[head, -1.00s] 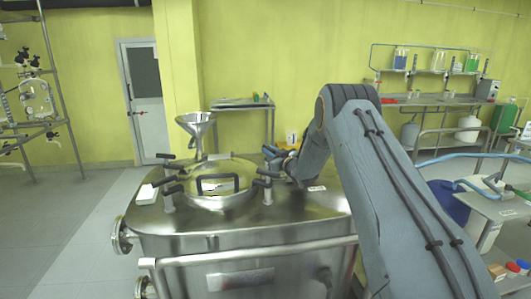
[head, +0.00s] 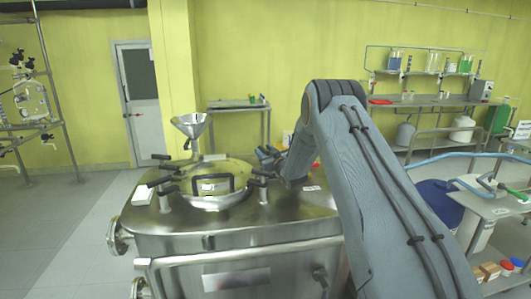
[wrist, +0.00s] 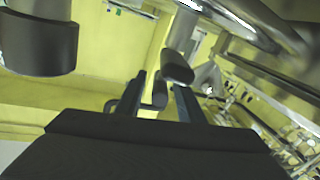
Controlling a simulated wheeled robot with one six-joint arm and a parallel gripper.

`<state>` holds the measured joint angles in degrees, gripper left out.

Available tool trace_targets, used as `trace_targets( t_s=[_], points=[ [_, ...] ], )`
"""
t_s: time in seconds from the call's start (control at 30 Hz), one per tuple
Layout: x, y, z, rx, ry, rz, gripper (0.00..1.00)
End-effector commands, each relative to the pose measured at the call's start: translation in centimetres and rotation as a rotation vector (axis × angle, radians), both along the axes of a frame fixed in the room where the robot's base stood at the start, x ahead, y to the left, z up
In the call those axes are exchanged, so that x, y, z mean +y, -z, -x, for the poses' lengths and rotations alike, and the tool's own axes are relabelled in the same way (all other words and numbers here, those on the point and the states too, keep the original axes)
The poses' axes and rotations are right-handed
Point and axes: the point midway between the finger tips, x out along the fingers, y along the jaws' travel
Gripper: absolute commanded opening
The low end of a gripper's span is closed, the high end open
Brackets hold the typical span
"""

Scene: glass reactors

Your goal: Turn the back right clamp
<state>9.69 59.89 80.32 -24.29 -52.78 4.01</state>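The steel reactor (head: 290,215) stands in front of me, with black-handled clamps around its round lid (head: 225,203). My gripper (head: 265,154) is at the back right side of the lid in the head view, low over the reactor top. The back right clamp is hard to tell from my gripper there. In the wrist view my gripper (wrist: 162,98) has its two fingers apart, and a black clamp handle (wrist: 178,68) shows at and between the fingertips. I cannot tell whether they touch it. The front right clamp (head: 262,181) stands nearer to me.
A steel funnel (head: 191,126) rises behind the lid at the left. Left clamps (head: 166,191) and a black lid handle (head: 212,183) stand up from the lid. A steel side table (head: 240,105) is behind; a bench (head: 480,205) with a blue hose is at right.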

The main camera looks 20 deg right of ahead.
Motion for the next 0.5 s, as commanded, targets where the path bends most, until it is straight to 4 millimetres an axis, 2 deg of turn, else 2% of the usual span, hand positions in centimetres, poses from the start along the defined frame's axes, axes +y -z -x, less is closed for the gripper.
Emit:
trace_targets(
  t_s=[0.17,0.5],
  points=[
    [0.0,-2.1,-0.1,-0.003,0.0,0.001,0.35],
    [0.0,-8.0,0.0,-0.002,0.001,0.001,0.35]
  ],
)
